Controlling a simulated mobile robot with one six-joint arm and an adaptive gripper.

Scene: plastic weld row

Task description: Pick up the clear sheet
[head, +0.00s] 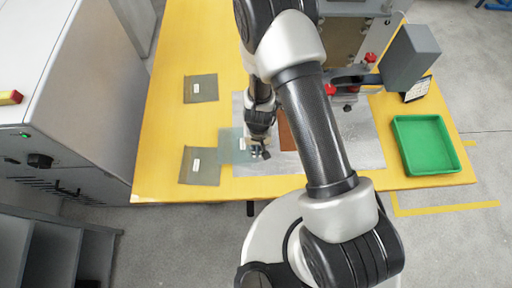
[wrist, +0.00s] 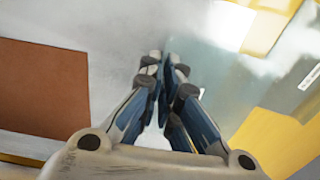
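Whether the sheet touches the surface below is hard to tell.
Two grey labelled sheets lie on the table's left, one far (head: 201,97) and one near (head: 199,178). A brown sheet (wrist: 45,85) lies on the metal plate (head: 365,150). A green tray (head: 425,172) is at the right. A machine (head: 345,40) stands behind.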

